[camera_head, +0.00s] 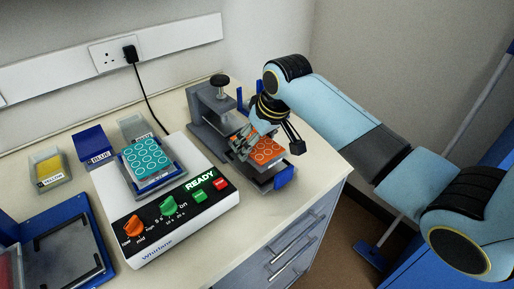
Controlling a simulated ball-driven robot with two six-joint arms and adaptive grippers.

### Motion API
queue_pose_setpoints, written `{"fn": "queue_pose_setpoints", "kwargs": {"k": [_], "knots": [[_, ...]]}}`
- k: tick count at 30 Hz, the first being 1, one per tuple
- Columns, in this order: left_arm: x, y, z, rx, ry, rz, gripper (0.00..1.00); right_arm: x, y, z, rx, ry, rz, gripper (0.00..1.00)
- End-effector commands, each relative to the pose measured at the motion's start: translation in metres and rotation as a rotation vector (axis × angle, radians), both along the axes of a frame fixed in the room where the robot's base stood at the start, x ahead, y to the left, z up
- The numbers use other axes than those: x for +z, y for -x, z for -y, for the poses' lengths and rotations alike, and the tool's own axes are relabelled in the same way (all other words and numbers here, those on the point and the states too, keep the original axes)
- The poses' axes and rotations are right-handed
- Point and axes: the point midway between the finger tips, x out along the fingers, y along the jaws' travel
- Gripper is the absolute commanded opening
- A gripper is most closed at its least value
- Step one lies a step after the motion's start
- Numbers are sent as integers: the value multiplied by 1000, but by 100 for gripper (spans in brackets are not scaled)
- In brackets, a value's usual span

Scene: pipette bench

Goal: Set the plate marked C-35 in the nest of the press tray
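An orange plate with pale rings (267,151) is at the press tray (266,182), with its pale side showing at the front. I cannot read its marking, nor tell whether it sits fully down in the nest. My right gripper (269,147) is above the plate with its fingers spread to either side. The right-hand finger stands apart from the plate's edge; the contact on the left side is unclear. The grey press (208,122) stands just behind and left, with a dark knob on top. My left gripper is not in view.
A white device (160,247) marked READY carries a teal plate (146,156) left of the press. A blue tray (84,204) is at far left. The bench's right edge is close to the press tray.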

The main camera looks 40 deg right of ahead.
Motion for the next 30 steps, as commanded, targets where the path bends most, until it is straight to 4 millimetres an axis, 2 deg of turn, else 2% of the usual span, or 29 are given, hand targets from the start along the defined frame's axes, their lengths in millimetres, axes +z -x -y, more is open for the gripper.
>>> {"fn": "queue_pose_setpoints", "kwargs": {"k": [3,6,18,19,24,30], "knots": [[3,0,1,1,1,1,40,-19,1,0,0,-2,-4,45],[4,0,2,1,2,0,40,-28,1,0,-1,-1,-2,45],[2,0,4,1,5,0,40,-33,1,0,-1,-1,0,45],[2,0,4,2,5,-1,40,-34,1,0,-1,-1,-1,78],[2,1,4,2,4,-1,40,-33,1,0,-1,-1,-1,100],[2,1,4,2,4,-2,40,-33,1,0,-1,-1,-1,100]]}}
